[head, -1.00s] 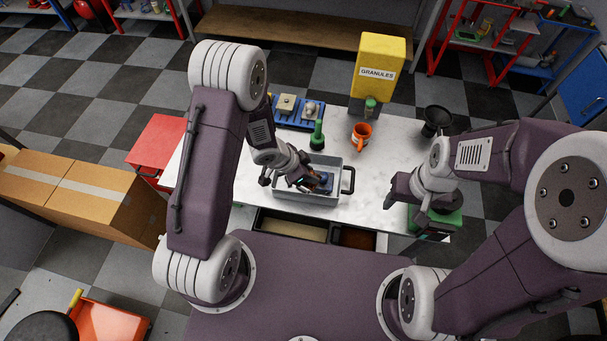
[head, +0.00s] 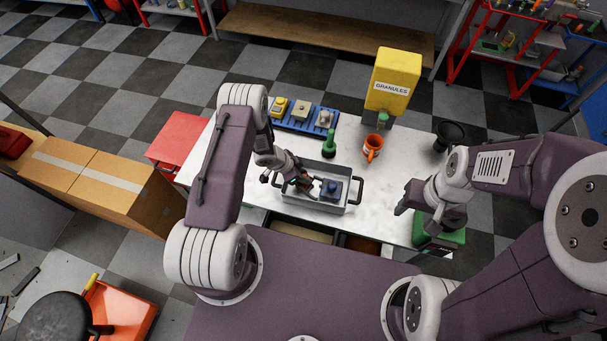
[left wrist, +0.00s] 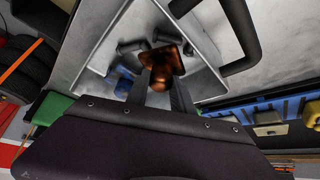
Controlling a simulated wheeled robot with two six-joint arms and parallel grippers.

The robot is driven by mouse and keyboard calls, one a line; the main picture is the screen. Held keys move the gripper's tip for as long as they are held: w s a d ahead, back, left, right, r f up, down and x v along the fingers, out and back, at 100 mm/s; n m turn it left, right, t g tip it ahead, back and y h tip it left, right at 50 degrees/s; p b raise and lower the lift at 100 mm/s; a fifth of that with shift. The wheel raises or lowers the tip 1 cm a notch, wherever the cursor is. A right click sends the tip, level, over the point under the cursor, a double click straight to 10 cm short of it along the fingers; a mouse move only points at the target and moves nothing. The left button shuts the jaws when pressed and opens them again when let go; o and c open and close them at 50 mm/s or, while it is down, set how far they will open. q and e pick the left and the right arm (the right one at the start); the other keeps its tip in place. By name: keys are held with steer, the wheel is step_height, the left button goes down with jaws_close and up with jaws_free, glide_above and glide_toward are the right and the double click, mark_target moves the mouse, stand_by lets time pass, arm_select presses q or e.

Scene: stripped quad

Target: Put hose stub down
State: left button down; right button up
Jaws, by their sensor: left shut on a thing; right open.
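The hose stub appears to be the rust-brown piece (left wrist: 162,66) between the fingers of my left gripper (left wrist: 158,88) in the left wrist view. My left gripper (head: 304,187) is shut on it, inside or just over the left part of the grey tray (head: 317,206) in the head view. The fingers hide part of the piece, and I cannot tell whether it touches the tray floor. A blue part with a dark top (head: 332,188) sits in the tray to the right of the gripper. My right gripper (head: 402,208) is open and empty, right of the tray.
A green box (head: 438,236) is below my right gripper. Table right of the tray is clear.

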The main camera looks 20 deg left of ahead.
arm_select(q)
steer(key=shift+s+f+b, duration=0.2)
steer(key=shift+f+b, duration=0.05)
steer(key=shift+b, duration=0.1)
steer(key=shift+w+f, duration=0.1)
steer(key=shift+f, duration=0.2)
steer(key=c, duration=1.1)
jaws_free()
steer(key=shift+r, duration=0.1)
